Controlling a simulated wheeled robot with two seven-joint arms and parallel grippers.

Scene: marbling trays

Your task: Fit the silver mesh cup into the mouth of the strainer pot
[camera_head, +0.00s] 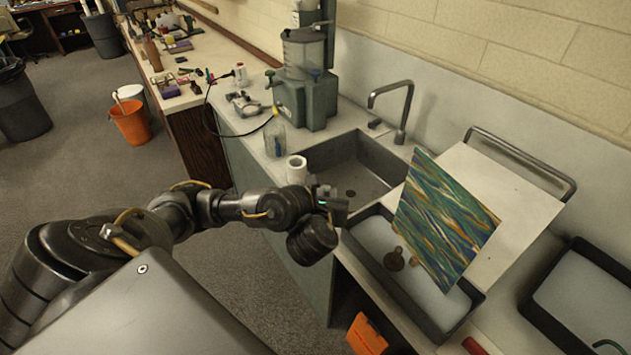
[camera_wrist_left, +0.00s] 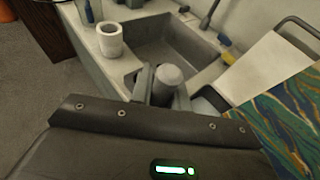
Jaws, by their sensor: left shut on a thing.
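My left gripper (camera_head: 334,206) is over the counter's front edge, in front of the sink. In the left wrist view, the left gripper (camera_wrist_left: 163,85) is shut on a silver-grey cup (camera_wrist_left: 171,77) with a rounded top. The cup cannot be made out clearly in the head view, where the gripper covers that spot. A white round pot (camera_head: 296,169) with an open mouth, seemingly the strainer pot, stands upright on the counter at the sink's left corner. It also shows in the left wrist view (camera_wrist_left: 110,42), left of and apart from the held cup. My right gripper is not in view.
The sink (camera_head: 350,165) lies behind the gripper, with a tap (camera_head: 401,130) at its back. A glass jar (camera_head: 274,138) stands behind the pot. To the right, a marbled sheet (camera_head: 440,215) leans over a dark-rimmed tray (camera_head: 375,268).

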